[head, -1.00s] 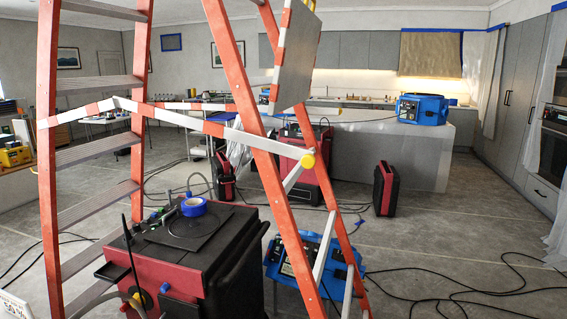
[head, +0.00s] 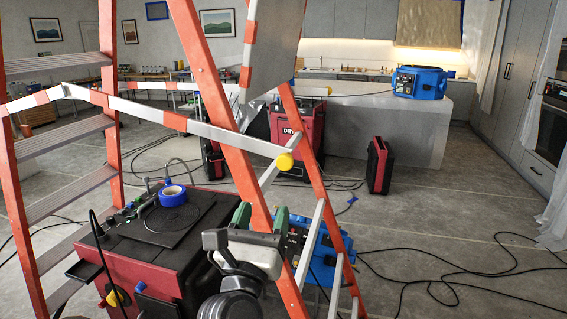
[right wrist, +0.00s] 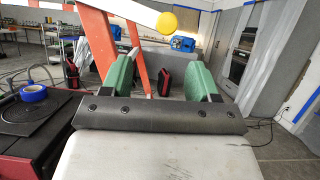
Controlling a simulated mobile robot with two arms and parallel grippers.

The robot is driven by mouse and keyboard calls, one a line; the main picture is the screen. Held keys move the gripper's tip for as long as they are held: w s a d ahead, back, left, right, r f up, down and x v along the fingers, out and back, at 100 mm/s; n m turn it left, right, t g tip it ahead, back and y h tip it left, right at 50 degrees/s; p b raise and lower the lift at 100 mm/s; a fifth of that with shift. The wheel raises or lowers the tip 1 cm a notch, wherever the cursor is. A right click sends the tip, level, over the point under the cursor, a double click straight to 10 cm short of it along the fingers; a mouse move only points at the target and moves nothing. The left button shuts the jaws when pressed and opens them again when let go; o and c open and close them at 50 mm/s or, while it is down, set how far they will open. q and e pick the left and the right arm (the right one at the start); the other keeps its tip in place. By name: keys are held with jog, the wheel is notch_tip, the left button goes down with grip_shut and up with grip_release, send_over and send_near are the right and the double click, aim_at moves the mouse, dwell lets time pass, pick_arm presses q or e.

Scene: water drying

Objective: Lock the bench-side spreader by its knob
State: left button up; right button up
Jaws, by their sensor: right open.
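An orange stepladder (head: 213,90) stands in front of me. Its near spreader (head: 160,116), a bar striped red and white, has a bend near the left rails and slopes down to the right. A round yellow knob (head: 285,162) is at its right end, by the ladder's right rails. In the right wrist view the knob (right wrist: 167,22) is at the top, ahead of and above the fingers. My right gripper (head: 261,216) is below the knob in the head view, its green fingers apart with nothing between them. My left gripper is not in view.
A black and red machine (head: 190,242) with blue tape (head: 172,195) on top stands beside the ladder at left. A blue machine (head: 320,238) is behind the ladder's right legs. Black cables (head: 450,280) lie on the floor at right. A red case (head: 379,165) stands further back.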

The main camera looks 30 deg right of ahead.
aim_at(283, 166)
jog(key=shift+m+g, duration=0.3)
jog(key=shift+m, duration=0.2)
jog(key=p+x, duration=0.1)
jog(key=x, duration=0.2)
jog(key=p+x, duration=0.2)
jog(key=x, duration=0.1)
jog(key=r+p+x, duration=0.1)
jog(key=x, duration=0.3)
jog(key=shift+s+d+p, duration=0.1)
jog(key=shift+s+p, duration=0.25)
jog(key=shift+w+d, duration=0.35)
jog(key=shift+d, duration=0.05)
